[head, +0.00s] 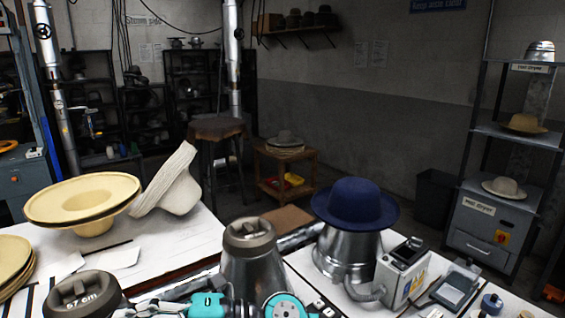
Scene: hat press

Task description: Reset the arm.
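Teal-and-grey parts of my own arm (207,304) show low at the bottom edge, in front of the table. A round teal joint of mine (284,305) lies to their right. I cannot tell which arm these parts belong to. No gripper fingertips can be made out. A blue hat (354,205) sits on a silver metal hat form (347,254) right of centre. A second metal form with a grey cap (252,265) stands bare in the middle. A dark block marked 57 cm (87,298) is at the lower left.
Straw-coloured hats (83,199) and a pale hat tilted on its side (172,182) are on the left of the white table (180,238). A control box (401,272) with a hose stands right of the blue hat. Shelving (516,130) is at the right.

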